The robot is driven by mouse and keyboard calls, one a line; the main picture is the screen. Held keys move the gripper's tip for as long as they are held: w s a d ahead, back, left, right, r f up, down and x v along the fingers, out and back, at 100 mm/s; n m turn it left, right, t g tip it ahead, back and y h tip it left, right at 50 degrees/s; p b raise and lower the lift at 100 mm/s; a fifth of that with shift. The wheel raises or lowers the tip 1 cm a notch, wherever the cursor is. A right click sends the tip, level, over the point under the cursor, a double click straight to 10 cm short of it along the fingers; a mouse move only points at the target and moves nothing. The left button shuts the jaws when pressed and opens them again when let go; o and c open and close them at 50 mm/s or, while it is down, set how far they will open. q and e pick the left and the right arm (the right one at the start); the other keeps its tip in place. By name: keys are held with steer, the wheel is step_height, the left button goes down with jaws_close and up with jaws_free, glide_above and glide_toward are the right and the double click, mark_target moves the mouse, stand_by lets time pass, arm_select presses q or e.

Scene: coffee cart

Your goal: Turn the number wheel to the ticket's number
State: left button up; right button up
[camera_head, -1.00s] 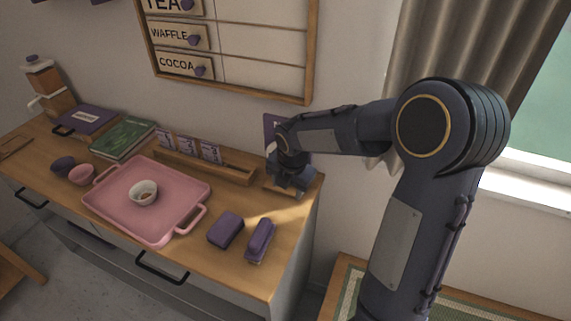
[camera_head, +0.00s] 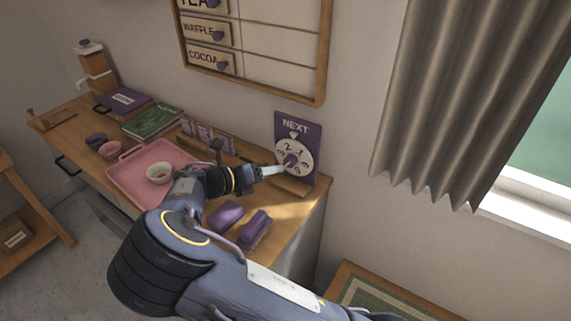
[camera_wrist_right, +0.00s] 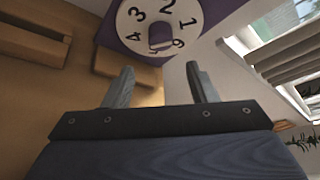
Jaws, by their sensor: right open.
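The number wheel (camera_head: 306,157) is a white dial with black digits on a purple board headed NEXT (camera_head: 312,133), against the wall at the counter's right end. A purple knob (camera_wrist_right: 160,36) stands out from its middle. Digits 1, 2, 3, 4 and 6 show in the right wrist view; I cannot tell which one is at the pointer. My right gripper (camera_wrist_right: 158,78) is open and empty, in front of the dial, its fingers apart on either side of the knob's line and short of it. I cannot make out a ticket or its number. My left gripper is not in view.
A pink tray (camera_head: 125,178) with a small bowl (camera_head: 159,173) lies on the counter. Two purple blocks, one (camera_head: 225,214) left of the other (camera_head: 255,228), sit near the front edge. A wooden rack (camera_head: 236,152) with small cards stands behind my arm. A curtain hangs at right.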

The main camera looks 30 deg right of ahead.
mark_target(286, 162)
steer(key=shift+n+t+h, duration=0.3)
steer(key=shift+n, duration=0.1)
steer(key=x, duration=0.4)
steer(key=w+r+x, duration=0.1)
steer(key=x, duration=0.1)
steer(key=shift+w+d+f+p, duration=0.1)
steer(key=shift+d+p, duration=0.15)
steer(key=shift+p, duration=0.1)
steer(key=c, duration=1)
